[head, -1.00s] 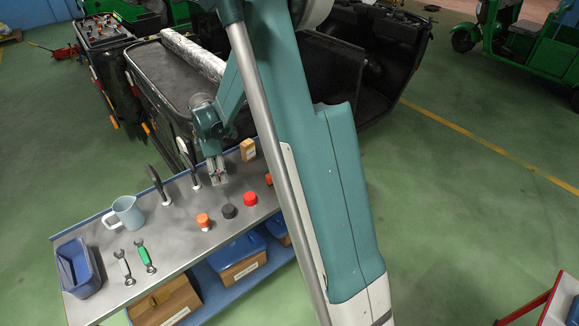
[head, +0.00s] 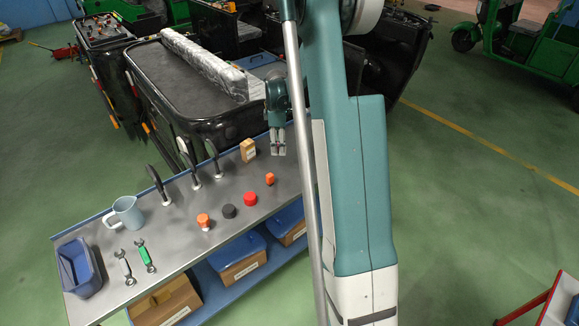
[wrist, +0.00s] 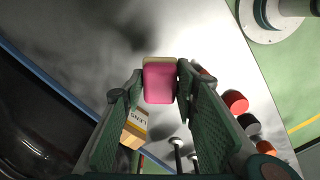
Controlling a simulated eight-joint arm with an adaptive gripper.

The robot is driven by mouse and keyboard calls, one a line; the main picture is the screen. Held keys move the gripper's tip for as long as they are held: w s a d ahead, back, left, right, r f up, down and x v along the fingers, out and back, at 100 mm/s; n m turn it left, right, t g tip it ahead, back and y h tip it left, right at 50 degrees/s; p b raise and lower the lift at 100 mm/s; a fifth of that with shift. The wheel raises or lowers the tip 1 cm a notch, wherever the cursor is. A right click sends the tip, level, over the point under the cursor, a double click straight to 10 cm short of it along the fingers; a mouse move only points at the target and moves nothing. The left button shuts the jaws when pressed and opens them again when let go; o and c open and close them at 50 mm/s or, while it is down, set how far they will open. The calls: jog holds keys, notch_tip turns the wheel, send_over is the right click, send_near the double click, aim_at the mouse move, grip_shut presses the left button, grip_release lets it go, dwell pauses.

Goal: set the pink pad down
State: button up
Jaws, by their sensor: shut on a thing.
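My gripper (head: 279,142) is at the right end of the metal bench (head: 180,230), to the right of the small tan box. In the wrist view my gripper (wrist: 159,85) is shut on the pink pad (wrist: 159,84), a small pink block with a pale yellowish edge, held between the fingertips. The pad appears above the bare grey bench top, with dark shadows on the surface. In the head view I cannot make out the pad, and the exact height above the bench is unclear.
The tan box (head: 248,150) stands near the bench's back edge. Orange (head: 270,178), red (head: 250,199) and dark (head: 228,211) pieces lie in front. Black loop-shaped pieces (head: 212,158) stand to the left. A black vehicle body (head: 190,75) is behind the bench.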

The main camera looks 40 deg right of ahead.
send_over(289, 165)
jog(key=shift+s+m, duration=0.15)
jog(key=shift+m, duration=0.15)
jog(key=shift+f+b, duration=0.3)
jog(key=shift+f, duration=2.85)
jog(key=shift+f, duration=1.85)
jog(key=shift+f+b, duration=0.15)
jog(key=shift+b, duration=0.15)
jog(key=o, duration=0.8)
jog(key=shift+o, duration=0.4)
